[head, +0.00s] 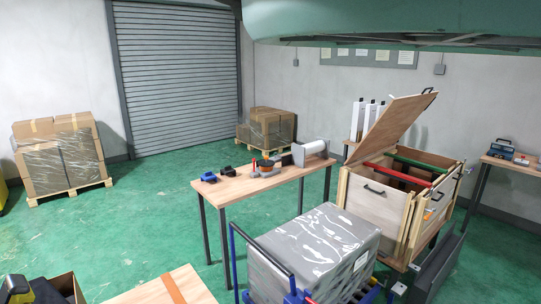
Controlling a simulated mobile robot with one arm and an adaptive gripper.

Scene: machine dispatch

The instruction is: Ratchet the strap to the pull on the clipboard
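My gripper is not in view. An orange strap (173,290) lies across a light wooden surface at the bottom edge; the frame cuts it off. A wooden crate (373,204) stands at the right with its lid (392,128) tilted up. A red bar (398,173) and a green bar (422,162) span its top. A small orange item (428,214) sits on the crate's right side, too small to identify; I cannot tell whether it is a ratchet. No clipboard can be clearly made out, and no pull value is readable.
A wooden table (228,188) in the middle holds several tools. A grey wrapped load (325,245) on a blue cart stands in front of it. Wrapped pallets (62,160) stand by the rolling door (178,75). Another table (520,169) is at right. Green floor is open at left.

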